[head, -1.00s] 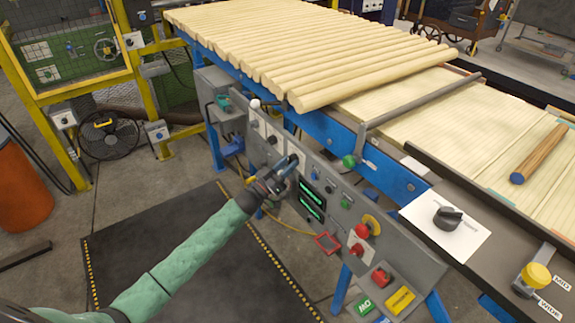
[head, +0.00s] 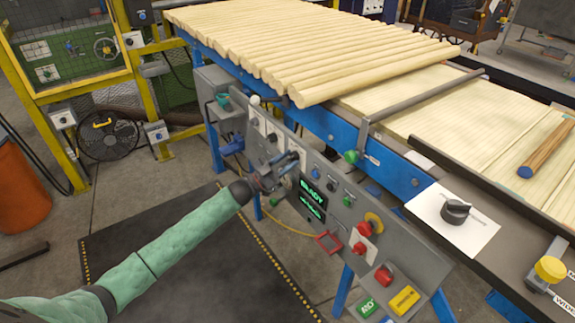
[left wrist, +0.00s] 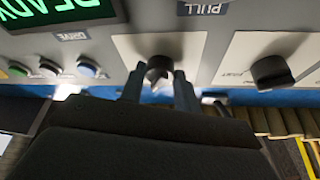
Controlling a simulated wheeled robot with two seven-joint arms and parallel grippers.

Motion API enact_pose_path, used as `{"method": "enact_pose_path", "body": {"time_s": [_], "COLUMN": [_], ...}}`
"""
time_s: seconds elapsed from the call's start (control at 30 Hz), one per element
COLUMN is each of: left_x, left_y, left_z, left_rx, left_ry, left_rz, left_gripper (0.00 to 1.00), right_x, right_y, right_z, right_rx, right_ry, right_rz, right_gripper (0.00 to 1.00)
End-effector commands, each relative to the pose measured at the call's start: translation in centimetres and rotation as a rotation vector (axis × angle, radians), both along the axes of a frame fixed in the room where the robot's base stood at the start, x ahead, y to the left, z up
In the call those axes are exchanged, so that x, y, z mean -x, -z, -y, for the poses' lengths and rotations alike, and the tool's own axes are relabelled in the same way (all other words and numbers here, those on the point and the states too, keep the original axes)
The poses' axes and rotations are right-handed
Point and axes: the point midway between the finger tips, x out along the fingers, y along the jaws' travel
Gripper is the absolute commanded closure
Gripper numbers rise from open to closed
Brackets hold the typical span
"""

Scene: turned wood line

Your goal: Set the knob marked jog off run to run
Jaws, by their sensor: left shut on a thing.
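My left gripper (head: 284,168) reaches the front of the grey control panel (head: 345,215). In the left wrist view its two fingers (left wrist: 159,88) stand on either side of a black knob (left wrist: 159,66) on a white plate, shut on it. The knob's pointer shows pale between the fingers. No jog, off or run marking can be read; the gripper covers part of the plate. In the head view the gripper hides this knob. My right gripper is not in view.
A second black knob (left wrist: 271,72) sits on its own white plate beside the held one. A green READY display (head: 312,193), small buttons and a red mushroom button (head: 361,249) share the panel. Dowels (head: 310,50) lie on the table behind it. Dark mat lies below.

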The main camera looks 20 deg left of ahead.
Motion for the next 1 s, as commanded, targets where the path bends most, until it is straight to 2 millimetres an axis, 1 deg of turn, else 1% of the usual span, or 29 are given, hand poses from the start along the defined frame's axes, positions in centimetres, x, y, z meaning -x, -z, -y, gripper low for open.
{"method": "enact_pose_path", "body": {"time_s": [0.03, 0.1, 0.3, 0.6, 1.0], "left_x": [-0.1, -0.1, -0.1, -0.1, -0.1], "left_y": [0.1, 0.1, 0.0, 0.0, 0.0], "left_z": [-0.1, -0.1, -0.2, -0.2, -0.2], "left_rx": [-0.028, -0.065, -0.148, -0.201, -0.206], "left_ry": [0.001, -0.001, 0.000, 0.001, 0.000], "left_rz": [0.020, 0.048, 0.114, 0.155, 0.159], "left_gripper": [0.91, 0.91, 0.91, 0.91, 0.91], "right_x": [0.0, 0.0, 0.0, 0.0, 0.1], "right_y": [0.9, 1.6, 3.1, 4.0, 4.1], "right_z": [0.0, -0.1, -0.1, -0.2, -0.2], "right_rx": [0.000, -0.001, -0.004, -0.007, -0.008], "right_ry": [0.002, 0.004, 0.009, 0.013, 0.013], "right_rz": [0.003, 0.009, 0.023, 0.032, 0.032], "right_gripper": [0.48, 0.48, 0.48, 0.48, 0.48]}}
